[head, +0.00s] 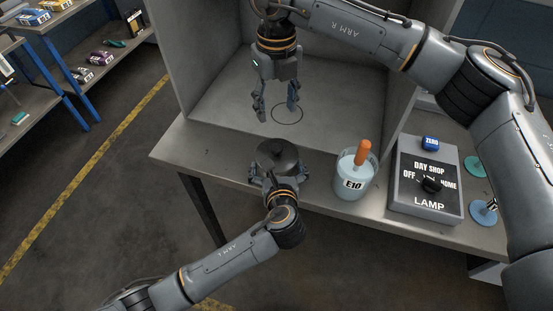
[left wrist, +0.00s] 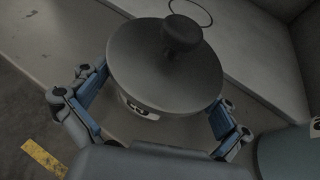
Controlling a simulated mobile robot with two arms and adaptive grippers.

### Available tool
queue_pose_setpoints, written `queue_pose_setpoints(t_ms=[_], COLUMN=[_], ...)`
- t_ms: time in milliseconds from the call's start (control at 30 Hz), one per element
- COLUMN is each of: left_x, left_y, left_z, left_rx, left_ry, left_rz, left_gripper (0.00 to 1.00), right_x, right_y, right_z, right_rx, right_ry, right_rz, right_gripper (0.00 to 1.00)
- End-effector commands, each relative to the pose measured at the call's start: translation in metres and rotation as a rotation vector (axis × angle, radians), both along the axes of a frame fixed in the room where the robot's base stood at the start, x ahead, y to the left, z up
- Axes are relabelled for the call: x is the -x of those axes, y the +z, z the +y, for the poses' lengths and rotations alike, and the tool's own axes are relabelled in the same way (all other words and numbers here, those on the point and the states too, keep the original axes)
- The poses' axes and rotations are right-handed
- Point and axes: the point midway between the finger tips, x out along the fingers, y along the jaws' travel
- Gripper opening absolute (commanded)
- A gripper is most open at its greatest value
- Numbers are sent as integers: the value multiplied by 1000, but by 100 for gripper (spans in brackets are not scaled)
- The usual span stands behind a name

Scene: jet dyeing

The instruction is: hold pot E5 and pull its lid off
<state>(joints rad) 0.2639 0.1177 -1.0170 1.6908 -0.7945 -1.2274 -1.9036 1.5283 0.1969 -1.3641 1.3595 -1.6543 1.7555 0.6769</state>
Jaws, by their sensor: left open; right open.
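A dark round pot (left wrist: 140,108) with its lid (head: 277,154) on stands at the front edge of the bench; the lid has a black knob (left wrist: 181,34). A white label shows on the pot's side in the left wrist view, but I cannot read it fully. My left gripper (head: 279,176) is open, with its fingers on either side of the pot; I cannot tell whether they touch it. My right gripper (head: 277,108) is open and empty, pointing down inside the grey booth, above and behind the pot.
A jar marked E10 (head: 354,184) with an orange-handled tool stands right of the pot. Farther right are a lamp switch box (head: 426,179), a blue ZERO block (head: 430,143) and round teal and blue items. A circle (head: 287,114) is marked on the booth floor.

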Motion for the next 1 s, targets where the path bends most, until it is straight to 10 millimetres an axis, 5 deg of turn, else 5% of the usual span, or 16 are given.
queue_pose_setpoints(t_ms=[233, 600, 833, 1000], left_x=[0, 0, 0, 0], left_y=[0, 0, -1, -1], left_z=[0, 0, 0, 0], left_rx=[0, -1, -1, -1], left_ry=[0, 0, 0, 1], left_rz=[0, 0, 1, 1], left_gripper=[98, 25, 25, 25], right_x=[0, 0, 0, 0], right_y=[0, 0, -2, -5], right_z=[0, 0, 0, 0], right_rx=[0, 0, 0, 1], right_ry=[0, 0, 102, 382], right_rz=[0, 0, 0, 0], right_gripper=[54, 54, 54, 54])
